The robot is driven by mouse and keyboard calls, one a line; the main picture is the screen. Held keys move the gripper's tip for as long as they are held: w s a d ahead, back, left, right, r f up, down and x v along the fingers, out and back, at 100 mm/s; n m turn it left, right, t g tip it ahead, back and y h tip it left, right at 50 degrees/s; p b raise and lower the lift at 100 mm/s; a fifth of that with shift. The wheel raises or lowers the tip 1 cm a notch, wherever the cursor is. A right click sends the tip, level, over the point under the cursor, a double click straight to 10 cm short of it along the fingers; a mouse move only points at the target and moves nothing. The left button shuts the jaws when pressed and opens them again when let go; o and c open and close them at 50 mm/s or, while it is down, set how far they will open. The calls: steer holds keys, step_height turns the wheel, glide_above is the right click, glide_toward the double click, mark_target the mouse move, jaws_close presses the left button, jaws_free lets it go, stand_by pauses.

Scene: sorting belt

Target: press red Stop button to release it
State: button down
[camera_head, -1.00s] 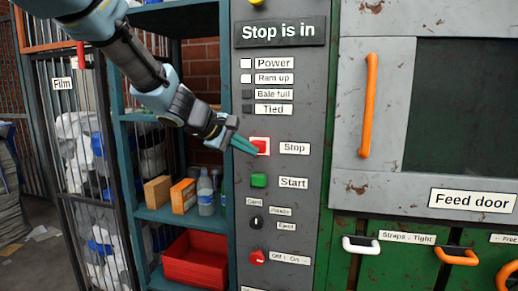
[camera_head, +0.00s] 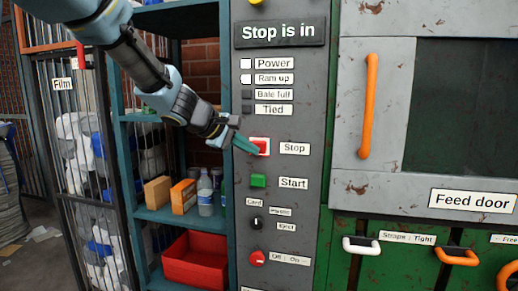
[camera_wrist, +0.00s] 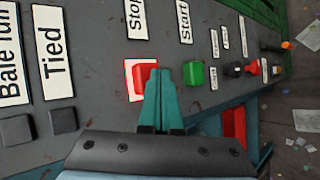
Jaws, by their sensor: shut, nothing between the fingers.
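The red Stop button (camera_head: 264,146) sits in a white square surround on the grey control panel (camera_head: 300,215), left of its "Stop" label. My gripper (camera_head: 254,150) is shut and empty, its teal fingertips at the button's lower left edge. In the wrist view the shut fingers (camera_wrist: 161,85) overlap part of the red button (camera_wrist: 145,78) and hide some of it. I cannot tell whether the tips touch it. The sign (camera_head: 279,32) at the panel's top reads "Stop is in".
The green Start button (camera_head: 258,181) is just below Stop. A black selector knob (camera_head: 256,222) and a red rotary switch (camera_head: 258,258) are lower. A teal shelf (camera_head: 180,216) with boxes and bottles stands left. The feed door's orange handle (camera_head: 368,105) is right.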

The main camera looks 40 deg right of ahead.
steer(key=shift+w+d, duration=0.2)
steer(key=shift+d, duration=0.1)
stand_by(0.4)
steer(key=shift+a, duration=0.1)
steer(key=shift+s+a+b, duration=0.6)
steer(key=shift+a+b, duration=0.1)
steer(key=shift+a, duration=0.1)
steer(key=s+a+b, duration=0.3)
steer(key=a, duration=0.2)
stand_by(0.4)
steer(key=shift+s, duration=0.1)
